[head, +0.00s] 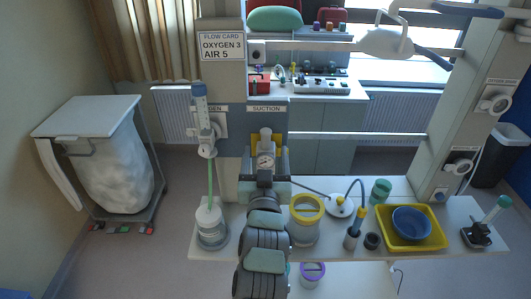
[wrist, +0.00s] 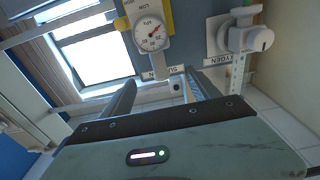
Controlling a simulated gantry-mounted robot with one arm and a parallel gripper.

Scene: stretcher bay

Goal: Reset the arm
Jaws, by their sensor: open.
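My gripper (wrist: 160,78) is open and empty in the wrist view, with its two dark fingers apart. The suction regulator's round gauge (wrist: 150,34) is just beyond the fingertips, on a yellow-backed unit. The arm hides the lower part of the regulator. I cannot tell whether a finger touches it. The oxygen flowmeter (head: 201,118) stands upright to the left, with a green tube running down to a clear bottle (head: 211,226).
A white shelf (head: 340,236) holds a yellow-rimmed jar (head: 305,220), a yellow tray (head: 390,238) with a blue bowl (head: 411,222) and small fittings. A post (head: 470,130) stands right. A bagged cart (head: 113,165) is left. Open floor lies between cart and shelf.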

